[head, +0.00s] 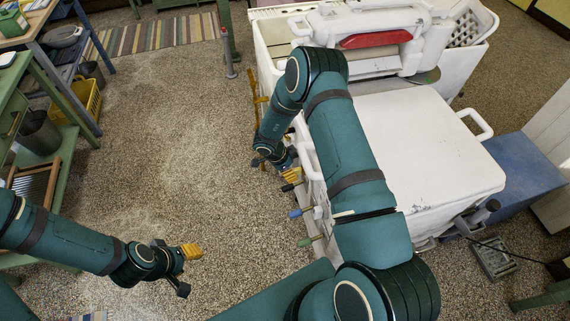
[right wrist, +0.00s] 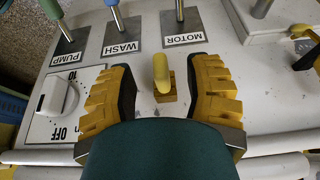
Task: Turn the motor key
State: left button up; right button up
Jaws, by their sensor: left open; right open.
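In the right wrist view, a yellow upright key (right wrist: 162,74) stands on a small yellow base on the white panel, just beside the MOTOR label (right wrist: 184,40). My right gripper (right wrist: 160,88) is open, with one yellow ribbed finger on each side of the key and a gap to each. In the head view my right gripper (head: 289,176) is at the left side of the white washer (head: 425,150); the key is hidden there. My left gripper (head: 188,252) is open and empty over the floor at lower left.
The panel also holds PUMP, WASH and MOTOR levers and a white dial (right wrist: 57,97) marked OFF. Blue (head: 298,212) and green (head: 308,241) handles stick out near my right gripper. A green shelf (head: 60,150) stands at left. Speckled floor between is clear.

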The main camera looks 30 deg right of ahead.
jog(key=shift+d+f, duration=0.25)
jog(key=shift+f, duration=0.4)
grip_shut()
